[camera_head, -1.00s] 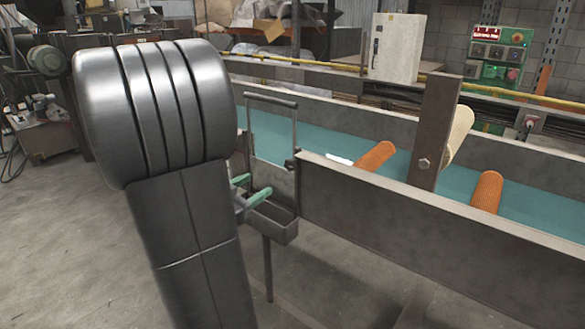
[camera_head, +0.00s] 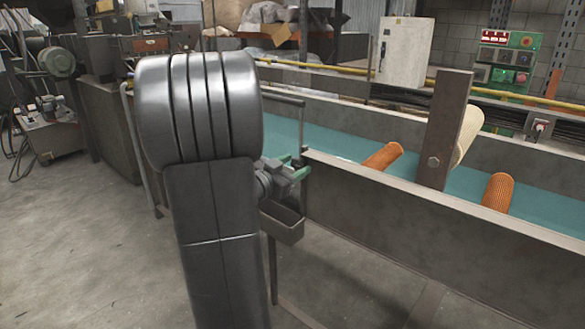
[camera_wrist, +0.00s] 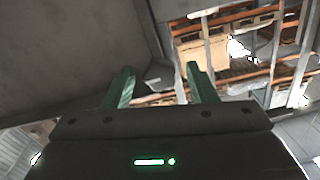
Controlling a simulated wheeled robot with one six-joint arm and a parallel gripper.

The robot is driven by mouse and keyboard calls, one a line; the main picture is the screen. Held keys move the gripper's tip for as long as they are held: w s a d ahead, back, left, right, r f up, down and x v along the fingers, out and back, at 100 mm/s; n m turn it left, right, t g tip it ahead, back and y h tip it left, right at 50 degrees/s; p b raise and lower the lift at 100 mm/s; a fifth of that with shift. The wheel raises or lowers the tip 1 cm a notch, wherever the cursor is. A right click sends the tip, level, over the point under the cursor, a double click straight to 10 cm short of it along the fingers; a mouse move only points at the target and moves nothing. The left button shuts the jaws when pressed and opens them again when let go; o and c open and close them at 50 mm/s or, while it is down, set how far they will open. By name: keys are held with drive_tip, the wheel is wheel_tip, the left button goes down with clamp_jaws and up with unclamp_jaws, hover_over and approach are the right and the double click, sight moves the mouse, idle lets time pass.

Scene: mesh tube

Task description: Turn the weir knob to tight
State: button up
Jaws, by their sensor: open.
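The weir frame (camera_head: 301,128) stands at the end of the teal trough, with a bar handle across its top. My arm hides most of its plate. My gripper (camera_head: 293,167) is open in front of the weir's right post, above a small grey box. In the wrist view its two green fingers (camera_wrist: 158,78) stand apart, with no held thing visible between them. I cannot tell whether they touch the weir.
The small grey box (camera_head: 283,222) hangs below my gripper. The trough's near wall (camera_head: 400,200) runs right, with a steel upright (camera_head: 445,130) on it. Orange mesh tubes (camera_head: 384,155) and (camera_head: 498,191) lie in the trough. The floor at left is open.

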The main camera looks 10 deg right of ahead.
drive_tip(key=c, duration=1)
drive_tip(key=shift+m, duration=0.3)
drive_tip(key=m+b, duration=0.2)
drive_tip(key=m, duration=0.3)
drive_tip(key=shift+f+m+b, duration=0.1)
drive_tip(key=shift+m+b, duration=0.2)
drive_tip(key=shift+b, duration=0.05)
drive_tip(key=m+b, duration=0.2)
drive_tip(key=m, duration=0.2)
drive_tip(key=shift+m+b, duration=0.55)
drive_tip(key=shift+m, duration=0.45)
